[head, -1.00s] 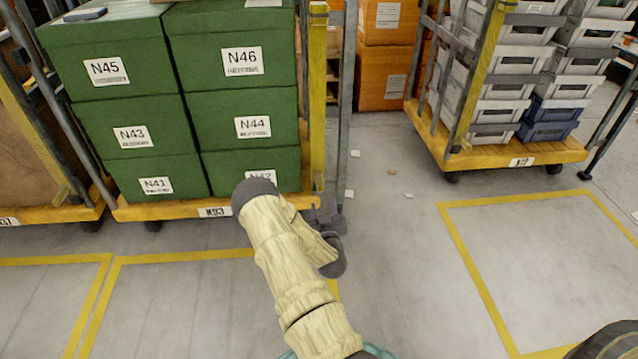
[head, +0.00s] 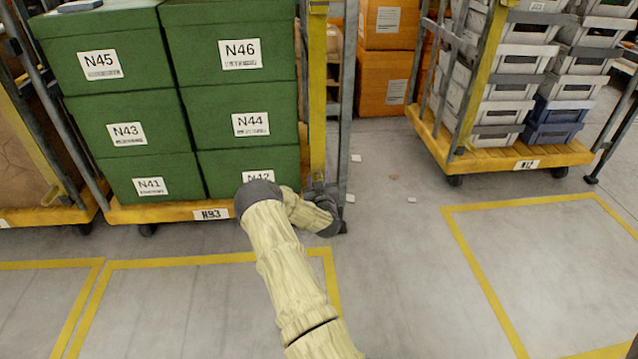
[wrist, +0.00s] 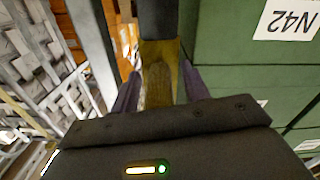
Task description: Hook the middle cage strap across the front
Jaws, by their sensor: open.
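The middle cage (head: 170,213) holds green boxes (head: 135,120) stacked in two columns. A yellow upright band (head: 317,110) runs down its right front edge, beside a grey post (head: 347,90). I cannot tell for sure whether this band is the strap. My gripper (head: 322,186) is low at the foot of the band, partly hidden by my wrist. In the wrist view my gripper (wrist: 160,92) is open, with a finger on each side of a yellow strip (wrist: 158,83). A dark piece (wrist: 158,20) lies at the strip's far end. Contact with the fingers cannot be told.
Another cage (head: 525,158) with grey and blue crates stands at the right, and one at the left edge. Orange boxes (head: 383,55) are behind. Yellow-lined floor bays (head: 480,270) lie in front. The floor between the cages is clear except for small scraps.

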